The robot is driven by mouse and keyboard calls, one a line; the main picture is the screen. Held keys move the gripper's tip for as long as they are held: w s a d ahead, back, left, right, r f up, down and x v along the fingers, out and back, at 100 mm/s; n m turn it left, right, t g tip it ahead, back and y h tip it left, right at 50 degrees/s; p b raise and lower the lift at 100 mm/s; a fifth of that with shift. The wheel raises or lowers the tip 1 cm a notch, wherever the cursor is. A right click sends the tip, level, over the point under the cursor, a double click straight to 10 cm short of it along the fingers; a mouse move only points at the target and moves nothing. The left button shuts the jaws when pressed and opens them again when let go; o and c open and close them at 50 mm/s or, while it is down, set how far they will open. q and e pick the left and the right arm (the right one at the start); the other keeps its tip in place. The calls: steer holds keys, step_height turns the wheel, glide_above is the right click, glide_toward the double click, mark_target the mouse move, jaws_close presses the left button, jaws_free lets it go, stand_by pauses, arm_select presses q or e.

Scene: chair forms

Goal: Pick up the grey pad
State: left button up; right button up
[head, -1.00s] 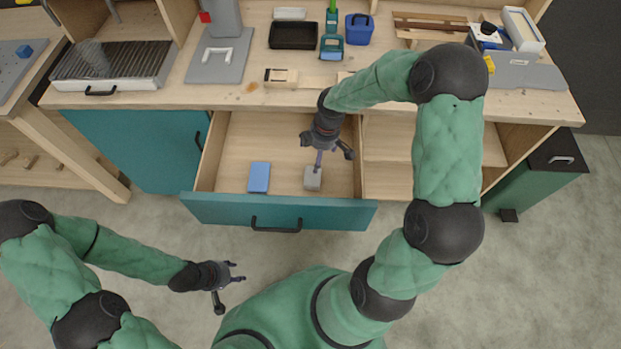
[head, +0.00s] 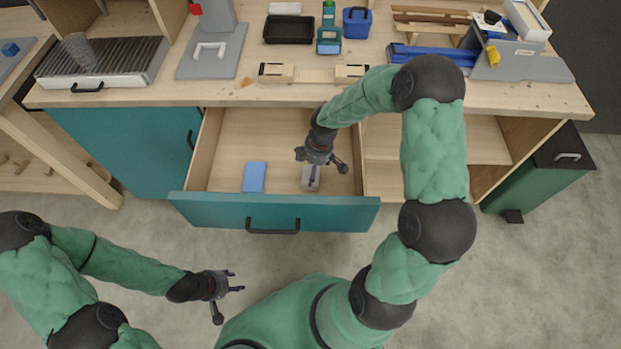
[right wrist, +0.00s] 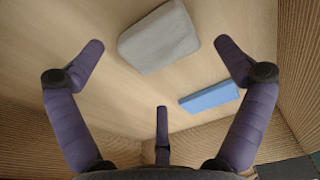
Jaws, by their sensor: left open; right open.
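The grey pad (head: 311,182) lies flat in the open drawer (head: 230,150), right of the blue pad (head: 254,177). In the right wrist view the grey pad (right wrist: 158,37) shows at the top between the spread fingers, apart from them. My right gripper (head: 318,168) is open and empty, above and partly over the grey pad, hiding part of it in the head view. In the right wrist view the blue pad (right wrist: 209,96) lies beside the right finger. My left gripper (head: 226,293) is open and empty, over the floor in front of the drawer.
The drawer's teal front (head: 220,212) and wooden sides enclose the pads. The workbench top (head: 190,95) above it holds a black tray (head: 289,30), a blue bin (head: 357,22) and other items. A green bin (head: 540,170) stands at the right.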

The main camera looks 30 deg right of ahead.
steer(key=f+b, duration=0.2)
steer(key=f, duration=0.3)
steer(key=shift+w+a+b, duration=0.1)
steer(key=shift+a+b, duration=0.15)
steer(key=shift+b, duration=0.15)
steer(key=shift+c, duration=0.6)
steer(key=c, duration=0.9)
